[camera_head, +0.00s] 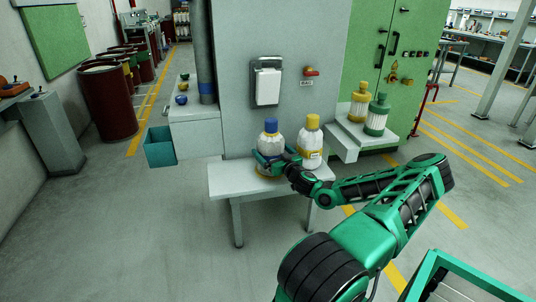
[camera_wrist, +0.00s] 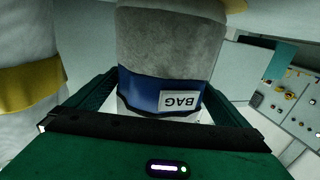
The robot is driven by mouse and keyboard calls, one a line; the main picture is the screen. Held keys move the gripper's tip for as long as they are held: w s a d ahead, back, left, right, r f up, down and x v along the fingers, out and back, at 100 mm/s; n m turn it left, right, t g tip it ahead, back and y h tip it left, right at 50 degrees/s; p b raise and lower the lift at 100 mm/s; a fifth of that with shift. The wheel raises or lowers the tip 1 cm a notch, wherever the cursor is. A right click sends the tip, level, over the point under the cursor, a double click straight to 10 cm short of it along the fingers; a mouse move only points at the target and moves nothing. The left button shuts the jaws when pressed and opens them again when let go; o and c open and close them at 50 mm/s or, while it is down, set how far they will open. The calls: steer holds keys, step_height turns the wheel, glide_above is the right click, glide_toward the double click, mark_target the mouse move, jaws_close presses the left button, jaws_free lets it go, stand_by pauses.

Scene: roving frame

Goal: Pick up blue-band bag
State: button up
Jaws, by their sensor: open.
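The blue-band bag (camera_head: 269,141) stands upright on a small pale table (camera_head: 233,186), with a blue top and a whitish body. In the wrist view the blue-band bag (camera_wrist: 165,50) has a grey body, a blue band and an upside-down BAG label. My gripper (camera_head: 268,160) is at the bag's lower part. In the wrist view my gripper (camera_wrist: 160,93) is open, with one green finger on each side of the bag. Whether the fingers touch it cannot be told. The bag's lower end is partly hidden by my gripper.
A yellow-topped bag (camera_head: 312,142) stands close to the right on the same table; its yellow band (camera_wrist: 30,79) shows at left in the wrist view. Yellow (camera_head: 359,102) and green (camera_head: 377,115) containers stand on a side shelf. A grey wall panel rises behind. Floor at front left is clear.

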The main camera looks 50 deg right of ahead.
steer(key=c, duration=1.1)
steer(key=shift+r, duration=0.1)
